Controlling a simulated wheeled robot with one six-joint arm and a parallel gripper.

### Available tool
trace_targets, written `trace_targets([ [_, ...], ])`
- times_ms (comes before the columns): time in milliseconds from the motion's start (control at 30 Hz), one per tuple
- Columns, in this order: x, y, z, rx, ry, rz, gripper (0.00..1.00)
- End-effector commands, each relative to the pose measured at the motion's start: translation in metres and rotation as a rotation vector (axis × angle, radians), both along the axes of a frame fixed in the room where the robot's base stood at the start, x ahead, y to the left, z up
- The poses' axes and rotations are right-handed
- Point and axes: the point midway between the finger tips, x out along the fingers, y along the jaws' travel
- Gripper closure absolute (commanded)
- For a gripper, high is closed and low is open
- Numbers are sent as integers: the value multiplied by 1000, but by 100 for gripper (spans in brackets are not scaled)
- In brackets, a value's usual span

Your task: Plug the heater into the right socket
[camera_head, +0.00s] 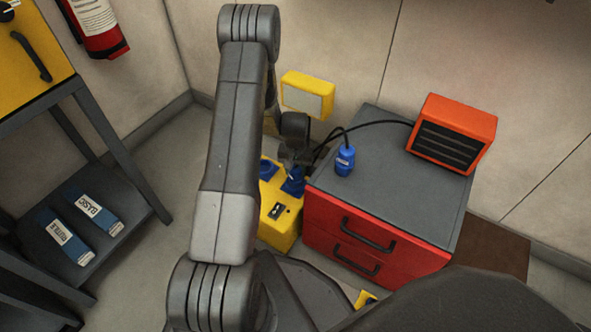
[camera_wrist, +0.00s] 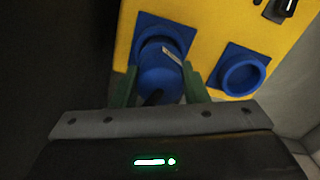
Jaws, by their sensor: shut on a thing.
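The orange heater (camera_head: 452,134) stands on the grey-topped red cabinet, and its black cable runs left toward my gripper. The yellow socket box (camera_head: 279,229) stands on the floor left of the cabinet. My gripper (camera_head: 296,160) is over the box's right socket (camera_head: 293,184). In the wrist view, my gripper (camera_wrist: 160,88) is shut on a blue plug (camera_wrist: 160,72). The plug lines up with this socket (camera_wrist: 146,28) and overlaps it; I cannot tell how deep it sits. The left socket (camera_head: 267,169) is empty and also shows in the wrist view (camera_wrist: 241,72).
A second blue plug (camera_head: 345,161) stands on the cabinet top (camera_head: 400,190). A yellow floodlight (camera_head: 307,95) is behind the box. A switch (camera_head: 276,211) is on the box. A dark shelf trolley (camera_head: 130,214) is at left, with clear floor between.

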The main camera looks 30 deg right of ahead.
Motion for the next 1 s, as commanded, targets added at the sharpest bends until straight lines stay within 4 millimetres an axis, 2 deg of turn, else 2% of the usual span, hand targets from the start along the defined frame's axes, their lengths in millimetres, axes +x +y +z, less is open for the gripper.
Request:
trace_targets([
  [700, 0, 0, -13, -1, -1, 0, 89],
  [733, 0, 0, -12, -1, -1, 0, 54],
  [767, 0, 0, -12, -1, -1, 0, 51],
  [1000, 0, 0, -12, 0, 0, 0, 51],
])
